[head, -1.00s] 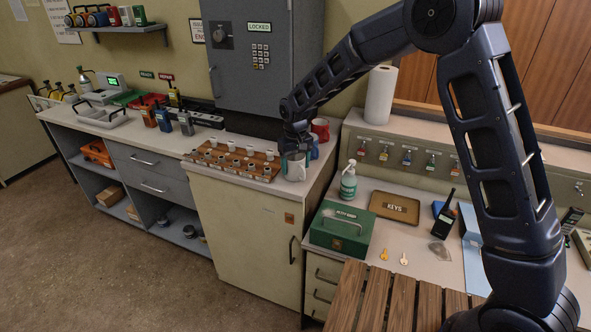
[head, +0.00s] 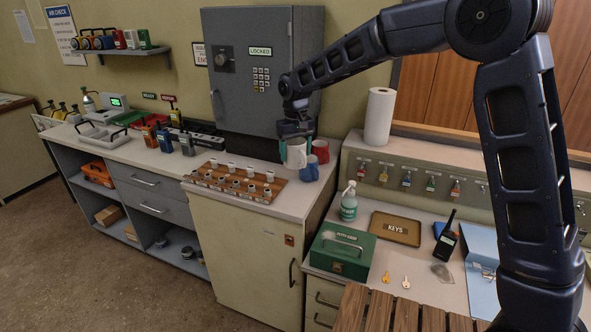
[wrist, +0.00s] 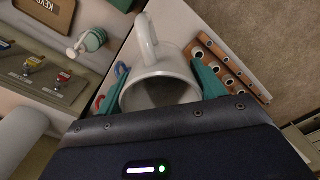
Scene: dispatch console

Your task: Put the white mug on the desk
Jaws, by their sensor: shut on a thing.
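The white mug (head: 296,154) is held in my gripper (head: 295,138) above the counter by the wooden rack. In the wrist view the mug (wrist: 160,82) fills the space between the teal fingertips of my gripper (wrist: 162,88), with its open mouth towards the camera and its handle pointing up in the picture. The fingers are shut on the mug from both sides. The desk (head: 408,275) is the lower surface to the right, with free patches at its middle.
A blue mug (head: 310,170) and a red mug (head: 320,150) stand close to the held mug. The wooden rack (head: 238,182) is left of it. The desk holds a green cash box (head: 341,252), a spray bottle (head: 349,203), a key tray (head: 396,228), two keys, a radio (head: 444,238) and a blue folder (head: 482,265).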

